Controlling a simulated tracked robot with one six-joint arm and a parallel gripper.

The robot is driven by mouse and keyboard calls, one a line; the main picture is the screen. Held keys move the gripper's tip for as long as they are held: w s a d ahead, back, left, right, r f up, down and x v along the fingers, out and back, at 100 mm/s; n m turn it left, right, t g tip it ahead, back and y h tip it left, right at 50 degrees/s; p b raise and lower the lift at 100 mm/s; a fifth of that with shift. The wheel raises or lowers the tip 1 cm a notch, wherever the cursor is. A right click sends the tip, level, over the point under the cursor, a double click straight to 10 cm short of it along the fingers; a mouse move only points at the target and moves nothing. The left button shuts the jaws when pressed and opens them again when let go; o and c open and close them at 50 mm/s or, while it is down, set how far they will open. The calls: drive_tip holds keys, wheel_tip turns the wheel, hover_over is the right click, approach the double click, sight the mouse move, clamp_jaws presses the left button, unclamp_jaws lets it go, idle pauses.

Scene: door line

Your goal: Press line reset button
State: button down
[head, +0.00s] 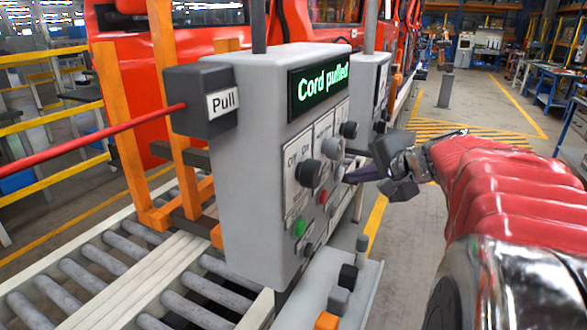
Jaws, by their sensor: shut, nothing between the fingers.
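A grey control box (245,150) stands beside a roller conveyor, its button panel facing right. Its green display (320,84) reads "Cord pulled". The panel has a black knob (308,172) under "Off On" lettering, a grey knob (332,147), another black knob (349,129), a red button (322,197) and a green button (299,227). I cannot read which control is the line reset button. My gripper (347,173) is shut and empty, pointing left at the panel's right part. Its tips overlap the panel edge in view; I cannot tell whether they touch.
A black box marked "Pull" (207,100) with a red cord (90,124) is on the box's left side. A ledge with small knobs (340,298) sits low in front. Orange posts (122,130) and conveyor rollers (95,284) are left. The floor (470,105) behind my arm is open.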

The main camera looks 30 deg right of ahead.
drive_tip(key=shift+w+a, duration=0.4)
drive_tip(key=shift+w, duration=0.1)
idle(1.2)
drive_tip(key=shift+s, duration=0.1)
drive_tip(key=shift+s+d, duration=0.6)
drive_tip(key=shift+s, duration=0.15)
drive_tip(key=s+d, duration=0.1)
drive_tip(key=s, duration=0.1)
drive_tip(key=s+d, duration=0.2)
idle(0.7)
idle(0.6)
